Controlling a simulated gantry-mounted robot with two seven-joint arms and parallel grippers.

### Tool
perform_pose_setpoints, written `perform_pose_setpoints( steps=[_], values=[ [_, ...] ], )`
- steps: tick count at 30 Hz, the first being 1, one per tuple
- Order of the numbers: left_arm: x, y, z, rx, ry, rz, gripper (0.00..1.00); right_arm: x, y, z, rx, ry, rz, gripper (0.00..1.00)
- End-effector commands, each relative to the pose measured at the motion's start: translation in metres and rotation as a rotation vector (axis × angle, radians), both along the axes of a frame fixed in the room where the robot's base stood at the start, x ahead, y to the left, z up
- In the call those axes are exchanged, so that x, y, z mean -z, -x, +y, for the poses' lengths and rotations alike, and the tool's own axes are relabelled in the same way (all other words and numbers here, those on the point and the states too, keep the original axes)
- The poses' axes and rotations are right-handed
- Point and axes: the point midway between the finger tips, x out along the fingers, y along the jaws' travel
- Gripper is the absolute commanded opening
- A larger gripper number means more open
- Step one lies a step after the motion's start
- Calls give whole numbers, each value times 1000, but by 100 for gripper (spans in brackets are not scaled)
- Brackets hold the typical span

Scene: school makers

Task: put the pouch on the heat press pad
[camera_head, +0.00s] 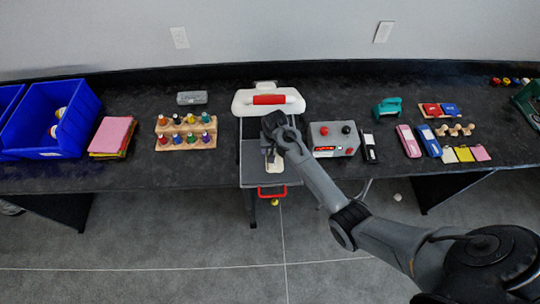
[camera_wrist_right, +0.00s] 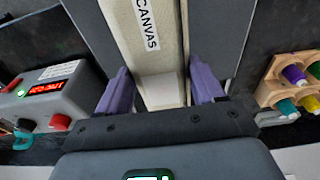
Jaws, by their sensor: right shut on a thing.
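The cream pouch (camera_wrist_right: 171,48), with a white label reading CANVAS, is between the purple fingers of my right gripper (camera_wrist_right: 160,92). The gripper is shut on it. In the head view my right gripper (camera_head: 270,148) is over the heat press pad (camera_head: 250,160), and only a small pale part of the pouch (camera_head: 274,164) shows below it. Dark grey surface lies on both sides of the pouch in the wrist view. I cannot tell whether the pouch touches the pad. My left gripper is not in view.
The heat press (camera_head: 240,103) has a white top with a red handle, raised behind the pad. A grey control box (camera_head: 334,139) stands close on the right. A wooden rack of coloured bottles (camera_head: 186,132) stands on the left. A blue bin (camera_head: 50,120) is farther left.

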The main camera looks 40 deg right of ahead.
Motion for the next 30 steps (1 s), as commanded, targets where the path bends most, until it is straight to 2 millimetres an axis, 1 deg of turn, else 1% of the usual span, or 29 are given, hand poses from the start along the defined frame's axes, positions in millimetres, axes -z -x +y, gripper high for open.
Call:
perform_pose_setpoints(
  steps=[3,8,15,18,30],
  values=[
    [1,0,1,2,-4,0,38,6,-6,8,0,0,0,38],
    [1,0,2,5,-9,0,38,11,-8,11,1,0,0,38],
    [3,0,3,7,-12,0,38,40,-7,11,-1,0,0,38],
    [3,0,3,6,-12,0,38,46,-8,11,0,0,-1,38],
    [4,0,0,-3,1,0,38,50,-7,11,0,1,-1,38]
  ],
)
